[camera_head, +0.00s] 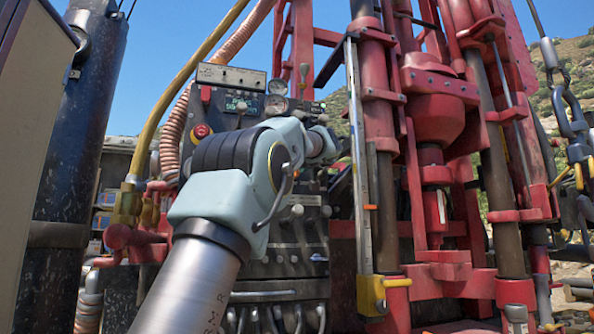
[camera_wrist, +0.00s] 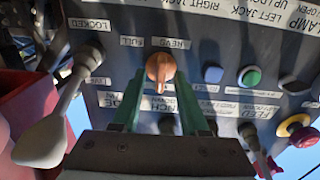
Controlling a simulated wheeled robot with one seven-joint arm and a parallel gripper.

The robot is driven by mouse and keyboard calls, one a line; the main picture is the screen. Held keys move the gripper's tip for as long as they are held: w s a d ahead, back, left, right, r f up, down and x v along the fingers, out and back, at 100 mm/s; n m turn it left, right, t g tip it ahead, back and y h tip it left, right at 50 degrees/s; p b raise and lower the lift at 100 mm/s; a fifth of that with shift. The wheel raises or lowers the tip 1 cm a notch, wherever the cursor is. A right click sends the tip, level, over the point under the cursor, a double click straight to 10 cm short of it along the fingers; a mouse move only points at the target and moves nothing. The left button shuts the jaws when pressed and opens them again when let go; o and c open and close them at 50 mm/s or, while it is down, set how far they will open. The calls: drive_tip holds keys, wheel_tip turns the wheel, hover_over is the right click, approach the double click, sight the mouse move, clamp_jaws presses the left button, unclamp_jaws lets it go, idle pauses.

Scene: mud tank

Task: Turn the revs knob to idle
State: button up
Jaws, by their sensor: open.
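The revs knob is an orange rotary knob (camera_wrist: 160,68) on the grey control panel (camera_wrist: 110,60) in the wrist view. Upside-down labels surround it, one apparently reading FULL. I cannot tell for sure which mark it points to. My gripper (camera_wrist: 159,80) has its two green fingers open, one on each side of the knob. The fingertips are close to it, and I cannot tell whether they touch. In the head view my arm reaches to the panel (camera_head: 240,105), and it hides the knob and fingers.
In the wrist view, a white-ended lever (camera_wrist: 45,140) stands close at left. Blue (camera_wrist: 213,74) and green (camera_wrist: 249,77) buttons and a red-and-yellow button (camera_wrist: 296,128) lie to the right. In the head view, a red drill mast (camera_head: 435,110) stands right of my arm.

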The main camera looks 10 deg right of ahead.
drive_tip(key=s+d+b, duration=0.1)
drive_tip(key=s+b, duration=0.3)
drive_tip(key=s, duration=0.6)
drive_tip(key=shift+s+d, duration=0.2)
drive_tip(key=shift+s, duration=0.2)
